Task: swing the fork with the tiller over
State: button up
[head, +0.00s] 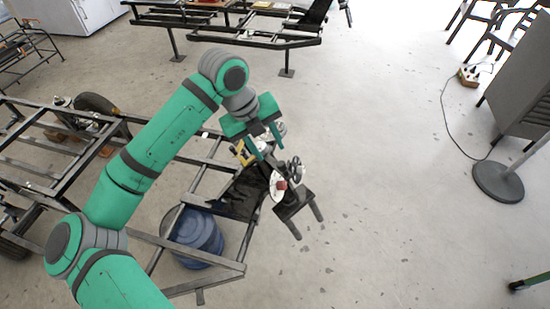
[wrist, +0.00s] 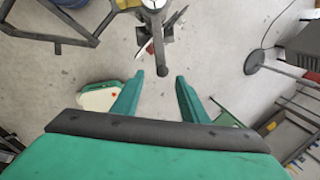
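The suspension assembly sits at the corner of a dark metal frame in the head view. It shows a pale round plate (head: 277,187), a reddish block and a dark fork-like part (head: 297,208) with two prongs pointing down and right. A dark wheel-like part is beside it. I cannot tell for sure which piece is the tiller. My gripper (head: 267,147) is just above and left of this assembly, fingers pointing down toward it.
The dark frame (head: 197,182) extends left under my arm, with a blue barrel (head: 194,237) beneath it. Another frame (head: 262,42) stands at the back. A round stand base (head: 498,182) and grey cabinet (head: 520,90) are at right. The floor (head: 390,200) between is clear.

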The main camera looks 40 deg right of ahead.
aim_at(281, 164)
jog(key=x, duration=0.2)
jog(key=s+x, duration=0.1)
jog(key=x, duration=0.5)
jog(key=shift+s+d+f, duration=0.15)
jog(key=shift+s+d, duration=0.05)
jog(key=shift+d, duration=0.05)
jog(key=shift+w+d+f, duration=0.1)
jog(key=shift+d+f, duration=0.05)
jog(key=shift+f, duration=0.5)
jog(key=shift+c, duration=0.4)
grip_shut()
